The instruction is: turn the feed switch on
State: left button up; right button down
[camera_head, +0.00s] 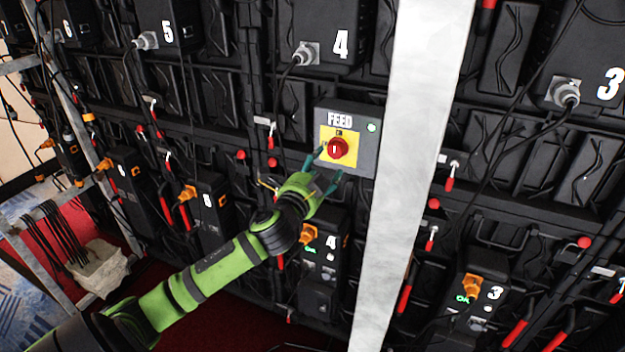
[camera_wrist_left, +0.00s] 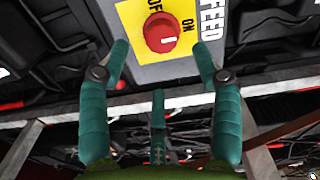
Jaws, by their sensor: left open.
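The feed switch is a red round knob (camera_head: 338,149) on a yellow plate (camera_head: 352,140), set in a grey box (camera_head: 361,164) marked FEED. The knob also shows in the left wrist view (camera_wrist_left: 160,32), with OFF above it and ON to its right. My left gripper (camera_head: 328,168) is open and empty, just in front of the box, below and left of the knob. In the left wrist view its fingertips (camera_wrist_left: 161,52) flank the knob from below, apart from it. My right gripper is not in view.
A pale upright post (camera_head: 413,130) stands close to the right of the box. Black numbered boxes, such as box 4 (camera_head: 326,30), with cables and orange plugs cover the wall. Red-handled levers hang around. A white bag (camera_head: 98,268) lies at lower left.

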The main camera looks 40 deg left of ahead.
pick_arm(q)
jog(key=shift+v, duration=2.65)
jog(key=shift+a+f, duration=0.1)
jog(key=s+a+f+n+g, duration=0.1)
jog(key=a+f+g, duration=0.1)
jog(key=f, duration=0.8)
jog(key=a+f+n+g, duration=0.1)
jog(key=f+n+g, duration=0.1)
jog(key=f, duration=0.9)
jog(key=s+d+f+n+g+h, duration=0.15)
jog(key=s+f, duration=0.25)
jog(key=f, duration=0.4)
jog(key=s+f+n+g+y, duration=0.1)
jog(key=s+f+g, duration=0.25)
jog(key=f, duration=0.55)
jog(key=s+d+f+n+g+h, duration=0.1)
jog(key=s+d+f+g, duration=0.1)
jog(key=s+d+f, duration=0.3)
jog(key=s+d+f+n+g+h, duration=0.1)
jog(key=s+d+f+n+g, duration=0.1)
jog(key=s+d+f, duration=0.4)
jog(key=s+d+f+n+g+h, duration=0.1)
jog(key=s+d+f, duration=0.4)
jog(key=s+f, duration=0.8)
jog(key=s+g+h, duration=0.1)
jog(key=s+g, duration=0.1)
jog(key=s, duration=1)
jog(key=shift+d+f+b, duration=0.3)
jog(key=shift+d+b, duration=0.05)
jog(key=shift+d, duration=0.05)
